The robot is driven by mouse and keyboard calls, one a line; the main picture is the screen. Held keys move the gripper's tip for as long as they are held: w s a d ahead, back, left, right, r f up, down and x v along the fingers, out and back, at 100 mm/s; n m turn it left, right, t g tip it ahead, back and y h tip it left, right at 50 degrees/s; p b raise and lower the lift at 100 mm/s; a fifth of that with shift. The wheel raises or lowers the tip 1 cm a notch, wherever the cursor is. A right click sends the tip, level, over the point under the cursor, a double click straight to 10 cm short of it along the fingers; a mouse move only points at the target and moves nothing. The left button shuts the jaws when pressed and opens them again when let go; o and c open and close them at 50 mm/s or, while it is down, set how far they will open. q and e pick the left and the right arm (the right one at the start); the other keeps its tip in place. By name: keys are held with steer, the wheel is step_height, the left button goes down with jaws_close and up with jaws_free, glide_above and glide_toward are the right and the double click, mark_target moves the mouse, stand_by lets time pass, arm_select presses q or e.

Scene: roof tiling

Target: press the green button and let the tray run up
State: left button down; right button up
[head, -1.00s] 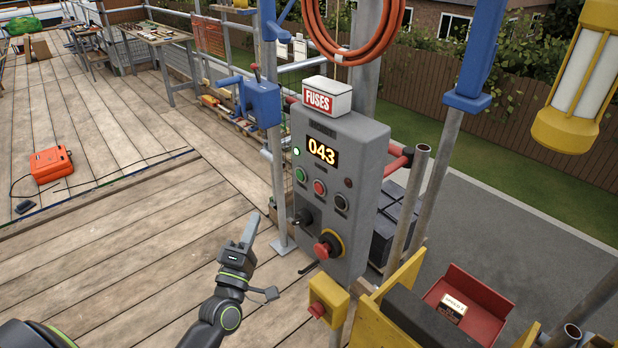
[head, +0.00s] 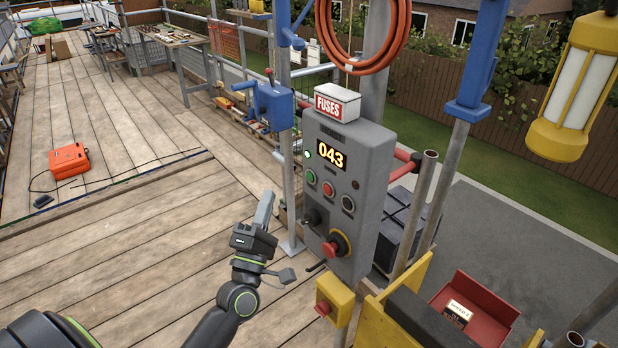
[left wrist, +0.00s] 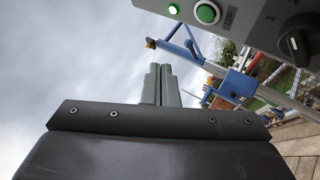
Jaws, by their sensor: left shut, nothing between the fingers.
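The grey control box (head: 343,205) stands on a post in the head view, its display reading 043. The green button (head: 310,176) is on its left side, beside a red button (head: 328,189), with a lit green lamp (head: 307,154) above. My left gripper (head: 265,207) is shut and empty, upright to the left of the box and apart from it. In the left wrist view its closed fingers (left wrist: 160,85) point up, and the green button (left wrist: 207,13) shows at the top right. I cannot identify the tray for certain. My right gripper is not in view.
A black switch knob (head: 310,218) and a red emergency stop (head: 333,247) sit low on the box. A yellow box with a red button (head: 332,298) is below. A FUSES box (head: 337,103) tops the panel. Deck boards to the left are mostly clear around an orange case (head: 69,161).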

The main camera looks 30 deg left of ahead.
mark_target(310, 177)
arm_select(q)
steer(key=w+d, duration=0.3)
steer(key=w, duration=0.4)
steer(key=shift+b, duration=0.35)
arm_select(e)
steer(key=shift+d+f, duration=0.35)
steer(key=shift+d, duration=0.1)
arm_select(q)
steer(key=shift+s, duration=0.1)
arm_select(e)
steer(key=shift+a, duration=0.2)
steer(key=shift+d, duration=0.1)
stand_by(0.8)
arm_select(q)
steer(key=shift+w+d, duration=0.1)
steer(key=shift+w, duration=0.35)
